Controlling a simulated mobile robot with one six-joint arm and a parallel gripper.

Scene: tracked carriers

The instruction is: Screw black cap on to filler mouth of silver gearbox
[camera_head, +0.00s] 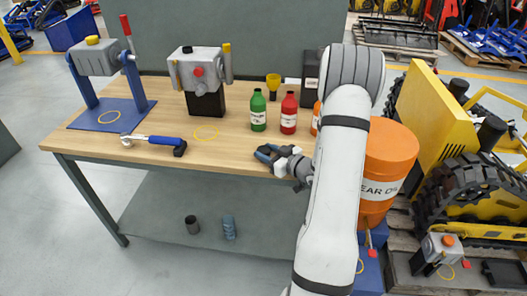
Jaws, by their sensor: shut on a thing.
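The silver gearbox (202,67) stands upright on a black block at the back middle of the workbench. It has a red round part on its front and a yellow-topped lever at its right. A small dark round spot (187,49) shows on its top; I cannot tell whether it is the black cap or the open filler mouth. My gripper (267,153) is low near the bench's front edge, right of and nearer than the gearbox, apart from it. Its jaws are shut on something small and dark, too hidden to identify.
Green (258,111) and red (289,113) bottles stand just behind my gripper. A yellow funnel (273,82) is behind them. A second grey gearbox hangs on a blue stand (108,114) at left. A blue-handled wrench (152,140) lies in front. An orange drum (388,158) stands at right.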

